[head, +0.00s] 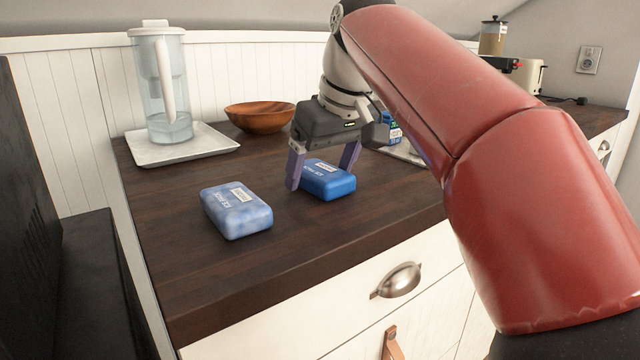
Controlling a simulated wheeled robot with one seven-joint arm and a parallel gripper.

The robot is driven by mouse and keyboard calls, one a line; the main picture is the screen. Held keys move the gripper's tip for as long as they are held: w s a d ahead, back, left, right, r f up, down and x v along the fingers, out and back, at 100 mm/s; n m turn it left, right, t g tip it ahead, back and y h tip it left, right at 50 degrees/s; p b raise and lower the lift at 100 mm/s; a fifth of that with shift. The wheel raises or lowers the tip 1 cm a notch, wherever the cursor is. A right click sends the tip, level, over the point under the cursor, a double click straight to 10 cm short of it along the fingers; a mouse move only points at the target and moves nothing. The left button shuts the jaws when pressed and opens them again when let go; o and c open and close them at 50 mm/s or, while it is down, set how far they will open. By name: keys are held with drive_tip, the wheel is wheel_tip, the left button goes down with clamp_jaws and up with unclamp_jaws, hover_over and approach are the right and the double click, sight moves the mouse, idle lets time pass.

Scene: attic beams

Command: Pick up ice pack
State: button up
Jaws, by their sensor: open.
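Two ice packs lie flat on the dark wooden counter (350,222) in the head view. The pale, frosty blue ice pack (237,212) is nearer the front left, with nothing touching it. The deeper blue ice pack (328,183) lies farther back and to the right. My gripper (319,181) points down with its purple fingers apart. One finger is at the left side of the deeper blue pack and the other at its right side. I cannot tell whether the fingers touch it. Part of this pack is hidden behind the left finger.
A clear pitcher (163,85) stands on a white tray (182,152) at the back left, with a wooden bowl (260,117) beside it. A blue-labelled item (393,130) is partly hidden behind my arm. A toaster (528,76) is farther right.

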drive_tip(key=shift+c, duration=0.3)
drive_tip(key=c, duration=1.1)
